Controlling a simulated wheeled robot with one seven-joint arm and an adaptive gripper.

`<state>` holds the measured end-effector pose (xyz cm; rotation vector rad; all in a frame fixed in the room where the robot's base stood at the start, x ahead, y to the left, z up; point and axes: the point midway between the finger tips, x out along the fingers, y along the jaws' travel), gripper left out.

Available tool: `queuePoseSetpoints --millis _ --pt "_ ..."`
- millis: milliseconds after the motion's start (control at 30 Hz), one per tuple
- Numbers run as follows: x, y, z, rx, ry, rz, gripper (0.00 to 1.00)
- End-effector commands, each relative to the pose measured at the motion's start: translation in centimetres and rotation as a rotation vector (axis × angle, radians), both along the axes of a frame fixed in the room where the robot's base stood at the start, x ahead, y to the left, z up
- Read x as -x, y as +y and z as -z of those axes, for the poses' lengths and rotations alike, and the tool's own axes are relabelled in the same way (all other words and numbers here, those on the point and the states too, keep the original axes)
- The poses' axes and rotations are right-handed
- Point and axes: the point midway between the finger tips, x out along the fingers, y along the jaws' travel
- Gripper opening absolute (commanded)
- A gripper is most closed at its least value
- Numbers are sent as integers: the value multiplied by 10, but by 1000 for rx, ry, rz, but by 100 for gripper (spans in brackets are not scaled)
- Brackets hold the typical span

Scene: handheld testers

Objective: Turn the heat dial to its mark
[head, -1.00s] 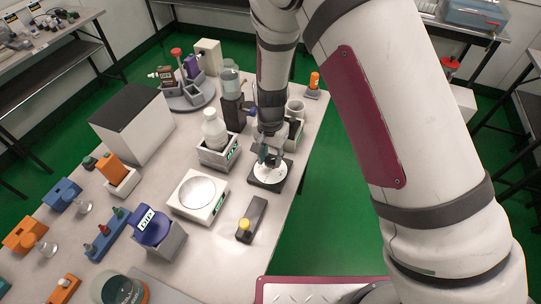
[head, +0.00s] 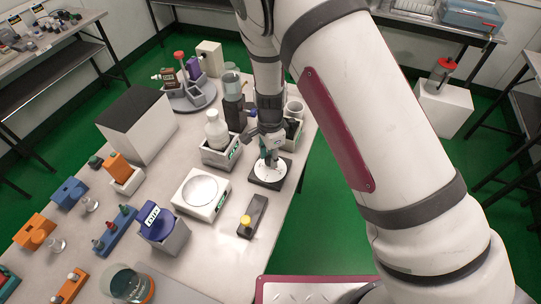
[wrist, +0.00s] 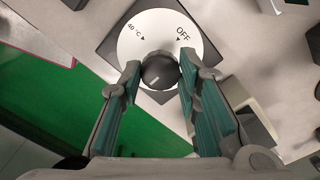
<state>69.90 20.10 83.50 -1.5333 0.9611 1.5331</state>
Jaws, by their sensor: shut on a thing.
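The heat dial is a white disc (wrist: 150,28) on a dark square base, with a round black knob (wrist: 160,72) at its middle. The disc carries a "40 °C" mark at upper left and an "OFF" mark at upper right in the wrist view. A short pale line shows on the knob's lower part. My gripper (wrist: 160,66) is shut on the knob, one teal-padded finger at each side. In the head view the dial (head: 268,174) sits near the table's right edge, with my gripper (head: 268,157) over it from above.
A white scale (head: 215,208) with a round dish stands left of the dial. A grey tray with a white bottle (head: 215,130) stands behind left. A small dark block with a yellow knob (head: 246,221) lies in front.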

Motion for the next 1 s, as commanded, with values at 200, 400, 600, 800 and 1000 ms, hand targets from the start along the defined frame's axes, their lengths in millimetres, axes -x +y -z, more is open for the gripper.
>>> queuePoseSetpoints --millis 200,400,600,800,1000 --pt "0 1 0 -1 0 15 2" --pt "0 1 0 -1 0 15 2" --pt "0 0 0 0 -1 14 51" --pt "0 0 0 0 0 14 51" --pt "0 1 -8 -2 -1 13 51"
